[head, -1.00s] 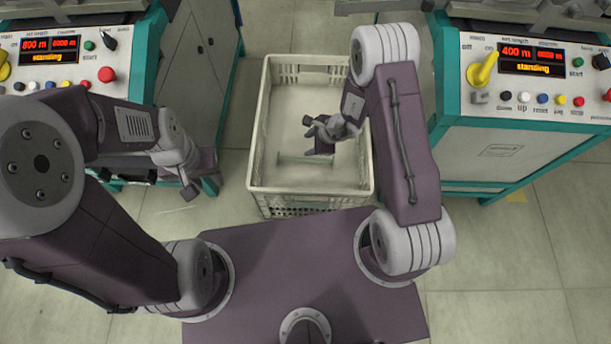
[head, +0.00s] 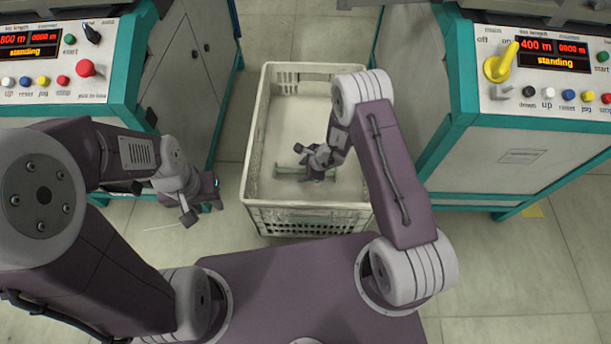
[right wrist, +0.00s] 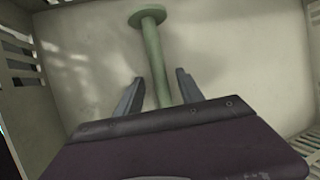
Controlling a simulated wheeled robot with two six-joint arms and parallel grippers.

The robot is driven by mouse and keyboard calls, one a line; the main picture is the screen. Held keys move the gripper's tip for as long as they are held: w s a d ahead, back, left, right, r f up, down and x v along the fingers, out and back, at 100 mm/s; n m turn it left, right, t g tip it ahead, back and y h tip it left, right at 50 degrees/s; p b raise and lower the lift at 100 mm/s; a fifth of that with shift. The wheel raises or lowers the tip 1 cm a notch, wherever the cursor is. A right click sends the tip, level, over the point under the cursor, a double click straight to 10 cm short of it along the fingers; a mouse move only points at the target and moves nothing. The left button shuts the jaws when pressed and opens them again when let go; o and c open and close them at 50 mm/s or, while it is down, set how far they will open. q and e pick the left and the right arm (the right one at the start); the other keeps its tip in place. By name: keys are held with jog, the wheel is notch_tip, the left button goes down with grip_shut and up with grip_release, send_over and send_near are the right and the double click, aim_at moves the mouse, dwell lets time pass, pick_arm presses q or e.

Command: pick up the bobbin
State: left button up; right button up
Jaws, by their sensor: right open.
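The bobbin lies on the floor of the crate. In the head view only part of its pale green body (head: 288,170) shows beside my right gripper (head: 308,165). In the right wrist view its green shaft (right wrist: 154,58) and round end flange show clearly, and its near end is hidden behind the gripper body. My right gripper (right wrist: 158,88) is open, with one finger on each side of the shaft in that view and a gap to each. Contact or height cannot be told. My left gripper (head: 202,204) hangs left of the crate, away from the bobbin; its jaw opening is unclear.
The pale plastic crate (head: 249,165) has high walls around my right gripper. Winding machines with control panels stand at left (head: 60,60) and right (head: 540,75), both displays reading "standing". Tiled floor is free between them and the crate.

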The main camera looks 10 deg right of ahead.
aim_at(303, 171)
jog(key=shift+w+a+f, duration=0.1)
jog(key=shift+a+f, duration=0.05)
jog(key=shift+f, duration=0.2)
jog(key=shift+r, duration=0.1)
grip_shut()
notch_tip(303, 171, up, 10)
jog(key=p, duration=0.6)
